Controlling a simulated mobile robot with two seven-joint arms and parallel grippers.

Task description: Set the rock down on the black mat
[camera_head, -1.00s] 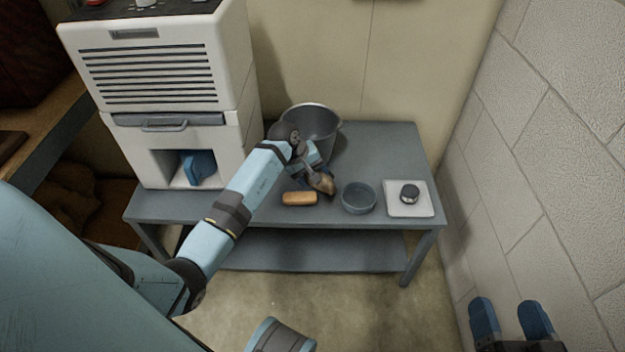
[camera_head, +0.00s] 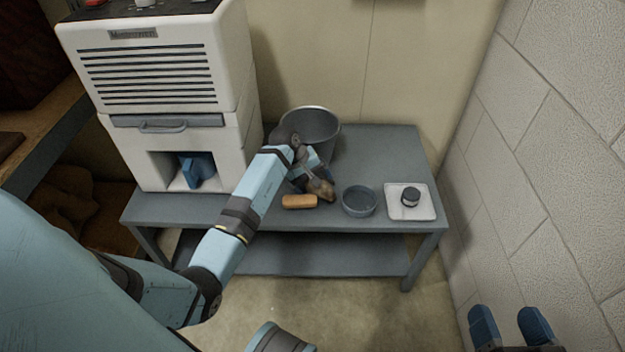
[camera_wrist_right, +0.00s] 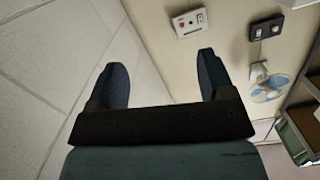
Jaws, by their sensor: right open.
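The brown rock (camera_head: 321,190) shows at the end of my left arm, over the front middle of the grey table. My left gripper (camera_head: 311,179) points down and appears shut on the rock; its fingers are partly hidden by the wrist and rock. I cannot tell whether the rock touches what is below. I cannot make out the black mat clearly; a dark patch shows under the gripper, mostly covered. My right gripper (camera_head: 508,325) is open and empty at the lower right, away from the table. Its spread fingers also show in the right wrist view (camera_wrist_right: 158,80).
On the grey table (camera_head: 385,150), an orange-brown block (camera_head: 299,202) lies left of the rock. A grey bowl (camera_head: 359,202) and a white plate (camera_head: 424,210) with a small dark round item (camera_head: 411,196) stand right. A bucket (camera_head: 325,122) is behind; a white cabinet (camera_head: 150,75) stands left.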

